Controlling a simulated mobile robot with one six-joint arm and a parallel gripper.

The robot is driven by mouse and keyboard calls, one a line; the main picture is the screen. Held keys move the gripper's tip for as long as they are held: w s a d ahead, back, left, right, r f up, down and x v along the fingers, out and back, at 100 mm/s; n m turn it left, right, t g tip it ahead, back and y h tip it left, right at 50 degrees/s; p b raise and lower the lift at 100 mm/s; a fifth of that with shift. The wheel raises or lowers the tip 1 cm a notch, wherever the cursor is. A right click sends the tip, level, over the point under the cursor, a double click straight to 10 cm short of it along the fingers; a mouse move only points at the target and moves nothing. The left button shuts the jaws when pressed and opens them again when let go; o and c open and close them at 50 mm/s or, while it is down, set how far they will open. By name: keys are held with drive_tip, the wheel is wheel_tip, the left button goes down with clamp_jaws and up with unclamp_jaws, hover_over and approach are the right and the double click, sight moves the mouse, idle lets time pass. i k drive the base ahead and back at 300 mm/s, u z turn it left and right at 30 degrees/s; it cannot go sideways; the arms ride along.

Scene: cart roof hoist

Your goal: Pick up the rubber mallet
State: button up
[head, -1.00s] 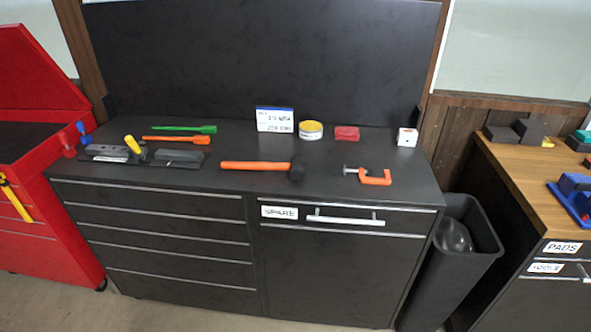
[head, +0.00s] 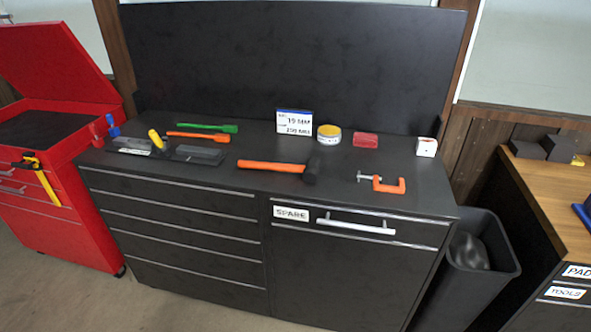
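The rubber mallet (head: 272,166) lies on the dark top of the black cabinet, near the middle of its front half. Its orange handle points left and its black head (head: 313,169) is at the right end. Nothing covers it. My gripper does not show in the head view.
An orange clamp (head: 384,184) lies right of the mallet, and a dark tool with a yellow knob (head: 157,139) lies left. Behind stand a sign (head: 294,122), a yellow tape roll (head: 329,133) and a red block (head: 365,140). A dark bin (head: 480,262) stands right of the cabinet.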

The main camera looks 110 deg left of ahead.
sight(310, 172)
drive_tip(key=z, duration=0.95)
drive_tip(key=k, duration=0.15)
drive_tip(key=u, duration=2.7)
drive_tip(key=k, duration=0.15)
drive_tip(key=u, duration=2.25)
drive_tip(key=k, duration=0.35)
drive_tip(key=u, duration=0.95)
